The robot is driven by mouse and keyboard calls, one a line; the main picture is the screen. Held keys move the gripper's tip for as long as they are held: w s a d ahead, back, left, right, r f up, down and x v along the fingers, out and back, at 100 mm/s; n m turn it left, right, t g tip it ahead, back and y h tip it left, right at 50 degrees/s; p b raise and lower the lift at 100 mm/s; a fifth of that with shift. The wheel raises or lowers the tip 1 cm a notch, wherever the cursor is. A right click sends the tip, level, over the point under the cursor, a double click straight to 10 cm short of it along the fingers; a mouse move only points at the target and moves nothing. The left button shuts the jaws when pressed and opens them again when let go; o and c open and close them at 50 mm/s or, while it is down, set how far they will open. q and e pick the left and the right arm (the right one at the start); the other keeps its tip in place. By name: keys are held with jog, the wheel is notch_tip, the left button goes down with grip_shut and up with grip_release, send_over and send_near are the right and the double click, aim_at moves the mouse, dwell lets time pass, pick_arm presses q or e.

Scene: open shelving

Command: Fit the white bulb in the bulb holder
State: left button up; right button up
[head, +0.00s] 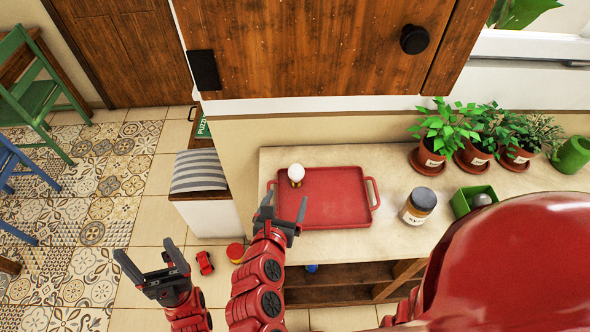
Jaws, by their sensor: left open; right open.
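The white bulb (296,170) stands at the left end of a red tray (335,205) on the shelf top. Something small and brownish shows under it; I cannot tell whether that is its base or the bulb holder. No bulb holder can be made out for certain. My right gripper (284,203) is open and empty, just in front of the bulb, over the tray's left front edge. My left gripper (145,250) is open and empty, over the floor left of the shelf.
A labelled jar (418,206) and a green box (471,200) with a grey round thing stand right of the tray. Potted plants (440,135) line the back right. A wooden cabinet (310,45) hangs above. A red toy car (205,263) lies on the floor.

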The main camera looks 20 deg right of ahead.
aim_at(295, 175)
jog(key=p+x, duration=0.2)
jog(key=x, duration=0.7)
jog(key=shift+w+d, duration=0.3)
jog(key=shift+w, duration=0.05)
jog(key=shift+w+d+f, duration=0.15)
jog(key=shift+w+f, duration=0.1)
jog(key=shift+w, duration=0.1)
jog(key=shift+w+d+p, duration=0.15)
jog(key=shift+w+p, duration=0.15)
jog(key=p+x, duration=0.1)
jog(key=x, duration=0.3)
jog(key=shift+w+r+p, duration=0.15)
jog(key=shift+r+p, duration=0.05)
jog(key=shift+p, duration=0.2)
jog(key=shift+w+d+f, duration=0.1)
jog(key=shift+w+f, duration=0.1)
jog(key=shift+f, duration=0.1)
